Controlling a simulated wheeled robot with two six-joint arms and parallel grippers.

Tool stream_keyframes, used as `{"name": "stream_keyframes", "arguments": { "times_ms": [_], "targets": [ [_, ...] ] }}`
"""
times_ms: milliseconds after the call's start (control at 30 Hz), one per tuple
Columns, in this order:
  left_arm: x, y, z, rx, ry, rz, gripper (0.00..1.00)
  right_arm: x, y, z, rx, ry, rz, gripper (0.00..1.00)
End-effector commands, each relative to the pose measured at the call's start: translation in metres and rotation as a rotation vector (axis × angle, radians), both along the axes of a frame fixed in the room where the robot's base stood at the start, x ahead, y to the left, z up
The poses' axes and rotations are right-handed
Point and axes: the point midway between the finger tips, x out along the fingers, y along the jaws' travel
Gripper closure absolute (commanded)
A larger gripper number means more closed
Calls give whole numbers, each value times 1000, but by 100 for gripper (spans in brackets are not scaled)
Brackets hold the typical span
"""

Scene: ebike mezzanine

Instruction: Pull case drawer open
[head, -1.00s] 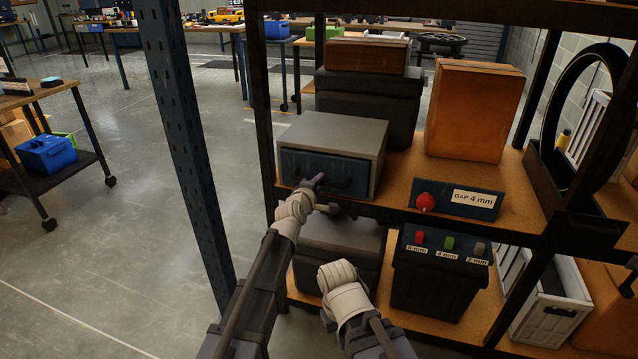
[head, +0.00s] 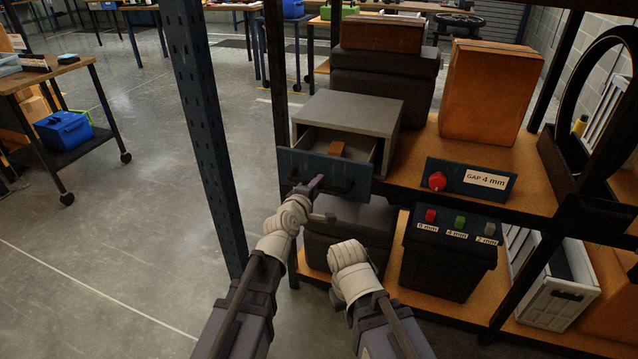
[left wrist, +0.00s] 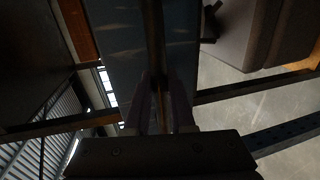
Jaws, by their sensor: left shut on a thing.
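The case (head: 352,108) is a grey box on the upper shelf. Its blue-fronted drawer (head: 291,161) is pulled partly out toward me in the head view. A brown block-like item (head: 338,149) shows inside the drawer. My left gripper (head: 311,187) is at the dark handle on the drawer front and shut on it. In the left wrist view the two fingers (left wrist: 162,105) close on a thin dark bar in front of the blue panel. My right arm comes in low in the head view, below the drawer; its fingertips are hidden.
A red knob (head: 437,181) and a "GAP 4 mm" label sit right of the case. A dark box with red, green and grey buttons (head: 450,255) stands on the lower shelf. A blue rack post (head: 201,130) stands close on the left. Open floor lies left of it.

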Motion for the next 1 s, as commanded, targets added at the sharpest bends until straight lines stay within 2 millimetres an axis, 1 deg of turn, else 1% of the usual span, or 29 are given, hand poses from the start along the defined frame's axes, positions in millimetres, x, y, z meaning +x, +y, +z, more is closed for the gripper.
{"name": "stream_keyframes", "arguments": {
  "times_ms": [67,100,333,667,833,1000],
  "targets": [
    [0,0,0,0,0,0,100,0,0,0,0,0,0,100],
    [0,0,0,0,0,0,73,0,0,0,0,0,0,100],
    [0,0,0,0,0,0,48,0,0,0,0,0,0,100],
    [-2,0,1,0,0,0,48,0,0,1,0,0,0,100],
    [-14,3,4,0,0,1,48,0,0,4,0,0,0,100],
    [-35,8,10,0,0,1,48,0,0,10,0,0,0,100]
  ]
}}
